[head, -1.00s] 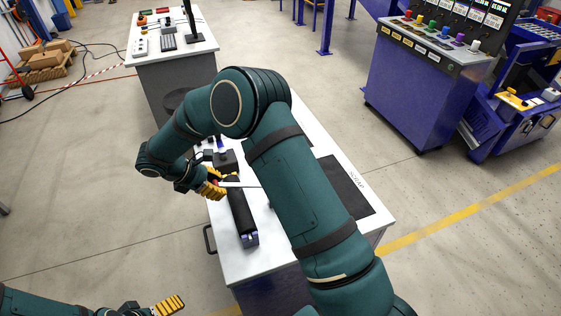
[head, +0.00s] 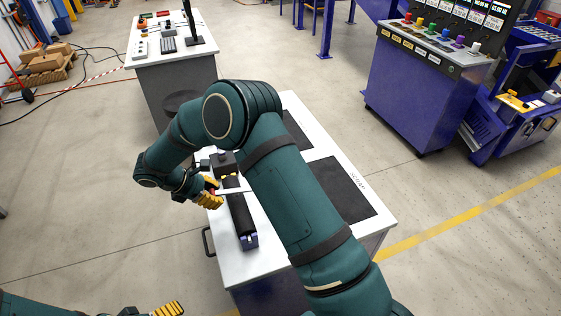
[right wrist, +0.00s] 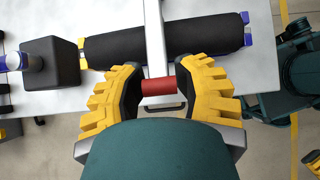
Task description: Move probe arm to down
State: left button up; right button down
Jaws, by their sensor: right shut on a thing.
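The probe arm is a pale flat bar (right wrist: 154,45) with a red cylindrical grip (right wrist: 159,87) at its near end. In the right wrist view the bar crosses over a black conveyor belt (right wrist: 190,38); whether they touch I cannot tell. My right gripper (right wrist: 158,86) has its yellow fingers on either side of the red grip and is shut on it. In the head view my right gripper (head: 211,193) is beside the belt (head: 240,216), at the bar's left end. My left gripper (head: 168,309) is at the bottom edge, partly cut off, away from the table.
A dark block (right wrist: 50,63) stands at the belt's end on the white table (head: 293,103). Black mats, one beside the word SCRAP (head: 345,192), lie right of my right arm. A blue control cabinet (head: 415,95) stands at the upper right. Open floor lies left of the table.

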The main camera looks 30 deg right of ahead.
jog(key=shift+w+a+f+b, duration=0.1)
jog(key=shift+a+f+b, duration=0.2)
jog(key=shift+f, duration=0.3)
jog(key=shift+a+f+b, duration=0.2)
jog(key=shift+f+b, duration=0.15)
jog(key=shift+f, duration=0.4)
jog(key=shift+f, duration=0.2)
jog(key=c, duration=1)
grip_release()
jog(key=shift+f+b, duration=0.25)
jog(key=shift+b, duration=0.1)
jog(key=shift+c, duration=0.2)
jog(key=o, duration=0.7)
jog(key=shift+a+r, duration=0.1)
jog(key=shift+a, duration=0.05)
jog(key=shift+c, duration=0.2)
jog(key=shift+d, duration=0.2)
jog(key=s+p+v, duration=0.1)
jog(key=p+v, duration=0.2)
jog(key=v, duration=0.3)
jog(key=shift+w+a+r, duration=0.15)
jog(key=shift+w+r, duration=0.2)
jog(key=shift+w, duration=0.15)
